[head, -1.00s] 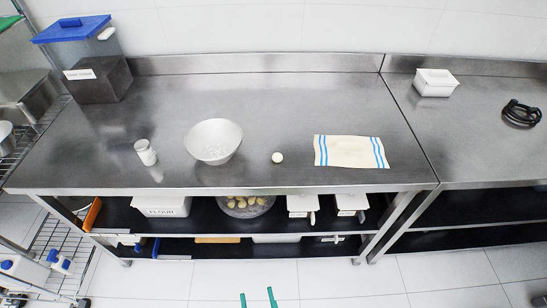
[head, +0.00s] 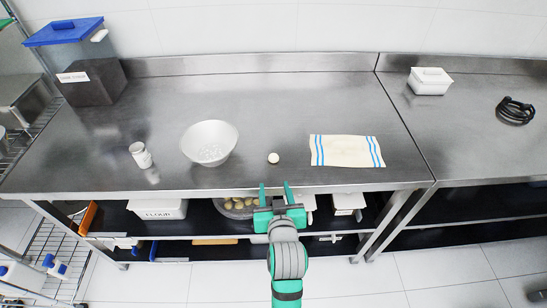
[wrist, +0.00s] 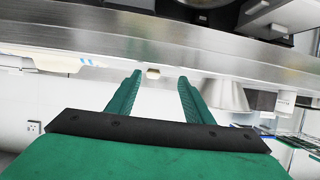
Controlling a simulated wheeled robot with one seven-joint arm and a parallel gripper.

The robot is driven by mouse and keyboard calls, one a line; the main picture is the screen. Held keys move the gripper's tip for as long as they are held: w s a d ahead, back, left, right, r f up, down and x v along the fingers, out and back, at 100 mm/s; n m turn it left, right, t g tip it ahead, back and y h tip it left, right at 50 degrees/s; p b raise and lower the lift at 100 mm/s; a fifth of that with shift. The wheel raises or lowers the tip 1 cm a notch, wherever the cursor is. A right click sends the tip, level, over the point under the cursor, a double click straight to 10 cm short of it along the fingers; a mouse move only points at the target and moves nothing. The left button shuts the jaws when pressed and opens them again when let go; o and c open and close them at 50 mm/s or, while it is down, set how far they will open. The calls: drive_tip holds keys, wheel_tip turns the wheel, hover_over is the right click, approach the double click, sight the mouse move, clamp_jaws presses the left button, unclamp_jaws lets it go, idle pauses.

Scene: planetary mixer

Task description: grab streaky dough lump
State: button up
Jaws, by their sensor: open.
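A small round cream dough lump (head: 273,158) rests on the steel table, between the bowl and the towel; streaks are too small to make out. My gripper (head: 275,187) is open and empty at the table's front edge, with its fingers pointing toward the lump. It is short of the lump and not touching it. In the wrist view the lump (wrist: 153,72) shows just beyond and between the fingertips of my gripper (wrist: 160,76), nearer the left finger, partly cut off by the table edge.
A white bowl (head: 210,144) stands left of the lump, and a small white jar (head: 140,155) farther left. A striped towel (head: 346,151) lies to the right. The table's front edge (head: 220,192) is close to my gripper. The table behind the lump is clear.

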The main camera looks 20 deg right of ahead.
sight(274, 159)
drive_tip(key=w+d, duration=0.1)
drive_tip(key=w, duration=0.1)
drive_tip(key=w+d+r, duration=0.1)
drive_tip(key=w, duration=0.1)
drive_tip(key=w+d, duration=0.1)
drive_tip(key=w, duration=0.2)
drive_tip(key=shift+d+r, duration=0.15)
drive_tip(key=shift+d, duration=0.05)
drive_tip(key=x, duration=0.5)
drive_tip(key=shift+a, duration=0.4)
drive_tip(key=shift+w+d, duration=0.1)
drive_tip(key=shift+d, duration=0.2)
drive_tip(key=shift+a, duration=0.25)
drive_tip(key=shift+c, duration=0.9)
drive_tip(key=shift+a, duration=0.1)
drive_tip(key=c, duration=0.9)
drive_tip(key=shift+c, duration=0.2)
